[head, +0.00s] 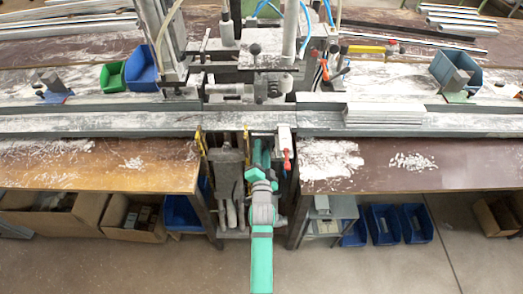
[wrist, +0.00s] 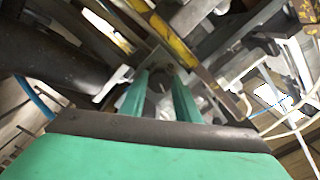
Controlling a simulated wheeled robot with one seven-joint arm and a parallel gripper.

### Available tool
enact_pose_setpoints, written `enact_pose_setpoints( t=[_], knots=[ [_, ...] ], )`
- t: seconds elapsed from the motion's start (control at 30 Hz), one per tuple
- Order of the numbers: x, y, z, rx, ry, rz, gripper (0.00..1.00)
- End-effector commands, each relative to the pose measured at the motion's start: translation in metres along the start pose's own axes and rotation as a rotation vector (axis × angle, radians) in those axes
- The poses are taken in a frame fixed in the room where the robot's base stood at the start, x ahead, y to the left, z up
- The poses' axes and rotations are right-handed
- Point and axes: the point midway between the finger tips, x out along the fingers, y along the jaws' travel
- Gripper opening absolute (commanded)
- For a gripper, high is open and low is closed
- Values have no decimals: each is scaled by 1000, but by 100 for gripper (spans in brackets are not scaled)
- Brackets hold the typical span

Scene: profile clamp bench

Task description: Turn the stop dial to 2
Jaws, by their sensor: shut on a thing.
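My arm reaches up from the bottom middle in the head view, and my gripper (head: 260,150) is under the front edge of the bench's machine. In the wrist view my gripper (wrist: 160,84) points at a greyish metal plate, its two green fingers closed around a small dark knob (wrist: 158,86), which looks like the stop dial. The fingers cover its sides. No number or pointer mark can be read on it. In the head view the dial is hidden by the arm and machine parts.
A red-handled lever (head: 287,159) hangs just right of my gripper, and dark cylinders (head: 227,170) are close on its left. Yellow-edged bars (wrist: 170,38) cross near the fingers. A long metal rail (head: 90,123) runs along the bench. Blue bins (head: 383,224) stand below at the right.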

Motion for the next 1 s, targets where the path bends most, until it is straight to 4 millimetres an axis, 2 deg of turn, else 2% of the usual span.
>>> enact_pose_setpoints(
  t=[0.03,0.3,0.9,0.93,1.0],
  knots=[
    [1,-3,-5,26,10,-8,7],
    [0,-3,-4,138,9,-9,7],
    [0,-2,-5,172,9,-7,7],
    [0,-2,-5,172,9,-7,36],
    [0,-2,-4,172,8,-5,48]
  ],
)
